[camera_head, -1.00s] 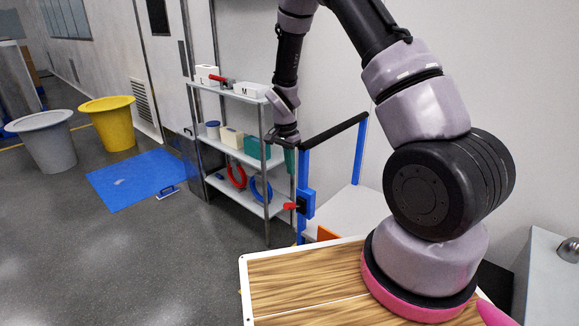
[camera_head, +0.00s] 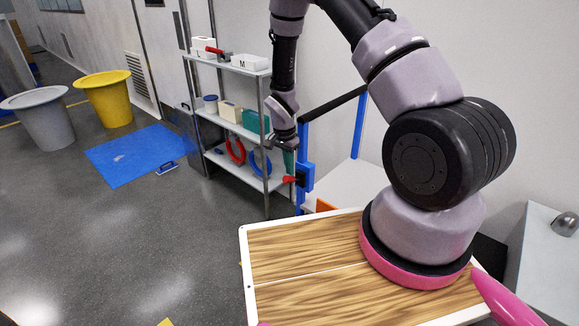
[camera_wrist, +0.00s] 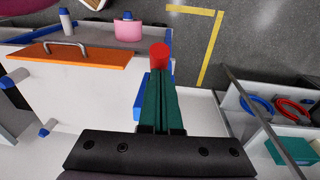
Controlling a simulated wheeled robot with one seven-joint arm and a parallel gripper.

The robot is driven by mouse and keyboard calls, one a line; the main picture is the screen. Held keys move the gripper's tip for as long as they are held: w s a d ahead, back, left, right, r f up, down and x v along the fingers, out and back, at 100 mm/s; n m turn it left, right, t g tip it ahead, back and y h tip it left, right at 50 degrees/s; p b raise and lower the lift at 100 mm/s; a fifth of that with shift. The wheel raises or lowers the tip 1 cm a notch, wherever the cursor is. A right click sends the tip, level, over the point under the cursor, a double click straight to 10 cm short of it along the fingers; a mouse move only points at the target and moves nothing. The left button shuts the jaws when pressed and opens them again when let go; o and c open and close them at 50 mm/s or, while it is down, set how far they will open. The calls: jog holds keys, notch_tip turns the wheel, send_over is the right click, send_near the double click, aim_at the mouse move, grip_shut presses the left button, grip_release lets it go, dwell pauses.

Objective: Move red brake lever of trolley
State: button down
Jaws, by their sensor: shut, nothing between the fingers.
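The trolley's red brake lever (camera_head: 289,180) sticks out to the left of a dark block on the blue post (camera_head: 311,176) in the head view. In the wrist view, the lever's red round end (camera_wrist: 159,52) shows just beyond my fingertips. My gripper (camera_head: 289,168) points down just above the lever, with its green fingers together and empty. The closed fingers also show in the wrist view (camera_wrist: 160,85). I cannot tell whether the tips touch the lever. The fingers hide part of the lever and the blue mount behind them.
A grey shelf rack (camera_head: 230,118) with boxes and red and blue rings stands close left of my gripper. The trolley's black handle bar (camera_head: 333,104) runs behind it. A blue mat (camera_head: 130,155) and yellow (camera_head: 104,99) and grey (camera_head: 43,120) bins stand farther left. Open floor lies front left.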

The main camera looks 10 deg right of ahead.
aim_at(284, 178)
jog(key=shift+s+a+f+t+h, duration=0.35)
jog(key=shift+a+f+t+h, duration=0.05)
jog(key=shift+a+t+h, duration=0.1)
jog(key=shift+s+a+f, duration=0.25)
jog(key=shift+a+f, duration=0.05)
jog(key=shift+f, duration=0.2)
jog(key=shift+s+a+f, duration=0.2)
jog(key=shift+a+f, duration=0.1)
jog(key=shift+f, duration=0.2)
notch_tip(284, 178, down, 6)
jog(key=a+t+h, duration=0.1)
jog(key=t+h, duration=0.2)
jog(key=h, duration=0.2)
jog(key=shift+s+a+t, duration=0.15)
jog(key=shift+s+t, duration=0.15)
jog(key=shift+s, duration=0.15)
jog(key=shift+s+f, duration=0.1)
jog(key=shift+f, duration=0.15)
jog(key=shift+r, duration=0.15)
